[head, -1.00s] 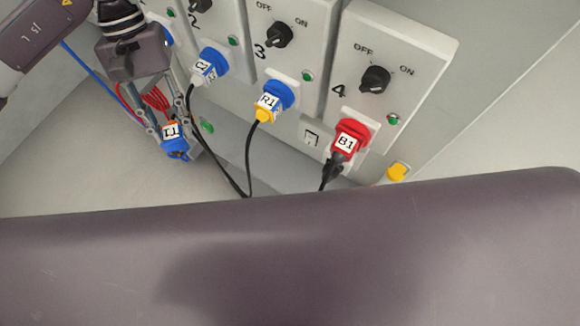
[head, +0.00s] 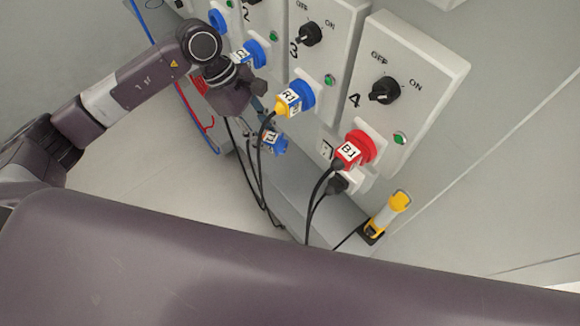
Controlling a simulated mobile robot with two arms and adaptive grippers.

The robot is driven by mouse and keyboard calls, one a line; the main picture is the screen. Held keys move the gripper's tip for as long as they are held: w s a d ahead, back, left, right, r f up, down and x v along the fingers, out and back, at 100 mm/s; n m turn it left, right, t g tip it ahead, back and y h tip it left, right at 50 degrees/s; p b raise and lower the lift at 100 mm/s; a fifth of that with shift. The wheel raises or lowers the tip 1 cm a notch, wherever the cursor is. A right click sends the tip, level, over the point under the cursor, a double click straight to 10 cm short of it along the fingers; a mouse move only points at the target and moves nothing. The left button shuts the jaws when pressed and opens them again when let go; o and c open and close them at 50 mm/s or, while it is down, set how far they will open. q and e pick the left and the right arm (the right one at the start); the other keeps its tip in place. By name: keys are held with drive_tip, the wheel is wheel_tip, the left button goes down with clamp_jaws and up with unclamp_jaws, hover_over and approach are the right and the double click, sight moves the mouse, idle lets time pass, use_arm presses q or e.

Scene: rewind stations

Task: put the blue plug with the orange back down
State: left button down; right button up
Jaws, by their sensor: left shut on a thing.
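The blue plug with the orange back (head: 279,146) hangs in front of the panels, below the yellow-backed blue plug R1 (head: 289,99). Its white label is partly covered by black cables, and its orange back hardly shows. My left gripper (head: 264,128) comes down from the upper left and is shut on this plug, with its fingers partly hidden behind the cables. My right gripper is out of view.
Station 4 (head: 424,60) has a red plug B1 (head: 349,152) in its socket. Blue plug C2 (head: 249,53) sits at station 2. A yellow-and-white handled thing (head: 392,210) stands at the lower right. Black cables hang before the grey ledge (head: 310,191).

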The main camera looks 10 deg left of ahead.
use_arm(q)
drive_tip(key=w+f+n+t+b, duration=0.1)
drive_tip(key=w+f+n+t, duration=0.4)
drive_tip(key=n, duration=0.4)
drive_tip(key=n+y, duration=0.2)
drive_tip(key=n, duration=0.1)
approach(273, 160)
drive_tip(key=w+d+f, duration=0.1)
drive_tip(key=w+f, duration=0.1)
drive_tip(key=f, duration=0.1)
drive_tip(key=w+d+f, duration=0.1)
drive_tip(key=shift+w+d+f, duration=0.3)
drive_tip(key=shift+f, duration=0.05)
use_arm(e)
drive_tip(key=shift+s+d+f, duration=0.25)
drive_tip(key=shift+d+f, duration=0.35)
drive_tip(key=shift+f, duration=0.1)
use_arm(q)
drive_tip(key=shift+f, duration=0.1)
drive_tip(key=shift+f+b, duration=0.15)
drive_tip(key=shift+b, duration=0.15)
drive_tip(key=c, duration=1.5)
unclamp_jaws()
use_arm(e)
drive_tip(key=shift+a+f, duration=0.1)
